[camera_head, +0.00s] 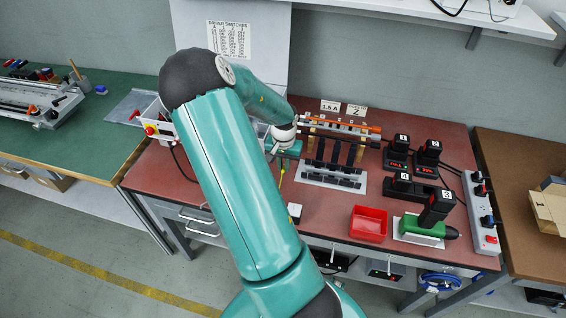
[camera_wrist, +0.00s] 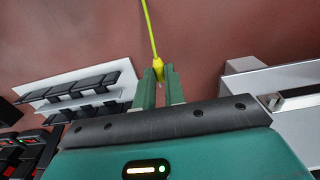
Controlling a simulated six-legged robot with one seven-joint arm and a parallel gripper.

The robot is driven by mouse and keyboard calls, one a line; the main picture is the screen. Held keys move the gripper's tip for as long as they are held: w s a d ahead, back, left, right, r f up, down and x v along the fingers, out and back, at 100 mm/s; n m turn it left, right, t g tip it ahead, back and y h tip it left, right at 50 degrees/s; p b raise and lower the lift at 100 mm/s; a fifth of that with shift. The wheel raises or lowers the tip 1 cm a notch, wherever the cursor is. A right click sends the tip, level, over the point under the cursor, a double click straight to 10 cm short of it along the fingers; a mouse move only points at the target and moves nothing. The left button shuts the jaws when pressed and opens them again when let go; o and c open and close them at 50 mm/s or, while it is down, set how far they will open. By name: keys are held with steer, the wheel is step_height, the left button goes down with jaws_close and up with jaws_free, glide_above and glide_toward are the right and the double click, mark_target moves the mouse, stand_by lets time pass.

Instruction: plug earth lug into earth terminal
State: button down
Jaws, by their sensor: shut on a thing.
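My gripper (camera_wrist: 160,73) is shut on the yellow earth lug (camera_wrist: 157,66), which sits between the fingertips. A thin yellow-green cable (camera_wrist: 149,29) runs from the lug towards the top of the wrist view. In the head view my gripper (camera_head: 284,153) is above the red-brown bench top, left of the rack of black parts, and the yellow cable (camera_head: 281,174) hangs below it. The lug's tip is mostly hidden between the fingers. I cannot make out the earth terminal in either view.
A grey plate with black holders (camera_head: 332,178) lies right of my gripper. Battery chargers (camera_head: 398,163), a red bin (camera_head: 369,223), a green driver (camera_head: 424,227) and a power strip (camera_head: 480,213) stand further right. The bench's front left is clear.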

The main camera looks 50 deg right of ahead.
steer(key=shift+d+f, duration=0.2)
steer(key=shift+d, duration=0.05)
steer(key=shift+w+d, duration=0.45)
steer(key=shift+d, duration=0.5)
steer(key=shift+w+d, duration=0.4)
steer(key=shift+d, duration=0.5)
steer(key=shift+w+d, duration=0.45)
steer(key=shift+d, duration=0.5)
steer(key=shift+w+d, duration=0.3)
steer(key=shift+d, duration=0.45)
steer(key=c, duration=1.4)
jaws_free()
steer(key=shift+r, duration=0.1)
step_height(320, 180, up, 5)
steer(key=shift+r, duration=0.2)
